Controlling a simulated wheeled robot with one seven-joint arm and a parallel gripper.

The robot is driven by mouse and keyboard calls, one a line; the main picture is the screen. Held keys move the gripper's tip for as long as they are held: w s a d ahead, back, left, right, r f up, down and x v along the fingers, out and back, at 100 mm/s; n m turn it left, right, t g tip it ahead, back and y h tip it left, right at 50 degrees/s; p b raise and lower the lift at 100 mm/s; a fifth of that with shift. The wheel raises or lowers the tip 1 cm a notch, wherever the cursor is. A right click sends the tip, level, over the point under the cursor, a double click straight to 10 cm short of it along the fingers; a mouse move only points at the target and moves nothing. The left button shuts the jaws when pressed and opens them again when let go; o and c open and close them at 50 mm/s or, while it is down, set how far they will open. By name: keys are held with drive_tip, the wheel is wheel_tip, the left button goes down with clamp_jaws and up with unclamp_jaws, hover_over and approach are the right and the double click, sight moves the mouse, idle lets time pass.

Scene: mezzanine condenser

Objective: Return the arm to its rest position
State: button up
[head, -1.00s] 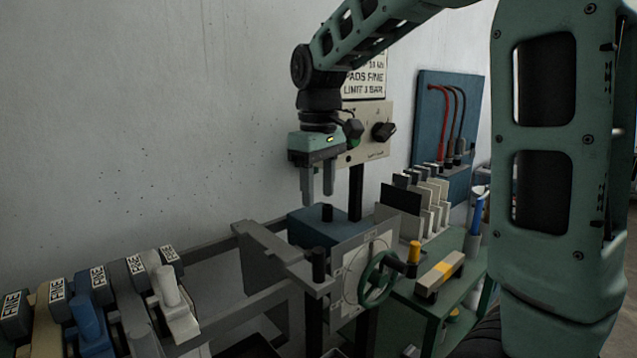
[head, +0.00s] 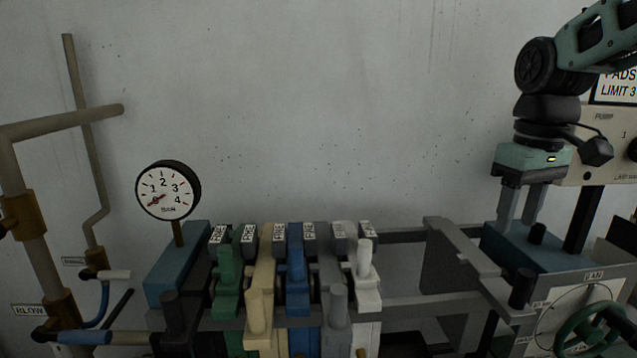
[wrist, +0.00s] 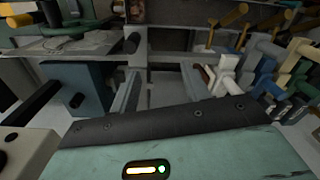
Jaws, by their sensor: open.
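My gripper (head: 521,208) hangs at the right of the head view with its two fingers pointing down, apart and with nothing between them. It is above the blue block with a black knob (head: 538,236) at the end of the grey rail frame. My arm bends up and out of the head view at the upper right. In the wrist view my gripper's green housing (wrist: 180,155) fills the bottom, and the frame and the clamps show beyond it.
A row of coloured clamps (head: 295,270) stands left of my gripper, beside a pressure gauge (head: 168,190). Pipes (head: 45,250) rise at the far left. A green handwheel (head: 590,330) and a pump panel (head: 605,140) are close on the right. The wall above the clamps is bare.

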drive_tip(key=s+a+f+n, duration=0.1)
drive_tip(key=s+a+f, duration=0.3)
drive_tip(key=a, duration=0.3)
drive_tip(key=s+a+f+n, duration=0.2)
drive_tip(key=s+a+f, duration=0.3)
drive_tip(key=a, duration=0.3)
drive_tip(key=s+a+f, duration=0.2)
drive_tip(key=s+f, duration=0.1)
drive_tip(key=s, duration=0.2)
drive_tip(key=s+a+f+n+b, duration=0.1)
drive_tip(key=s+a+f, duration=0.1)
drive_tip(key=s, duration=0.3)
drive_tip(key=shift+s+a+f+n, duration=0.3)
drive_tip(key=shift+a+f, duration=0.1)
drive_tip(key=shift+f, duration=0.1)
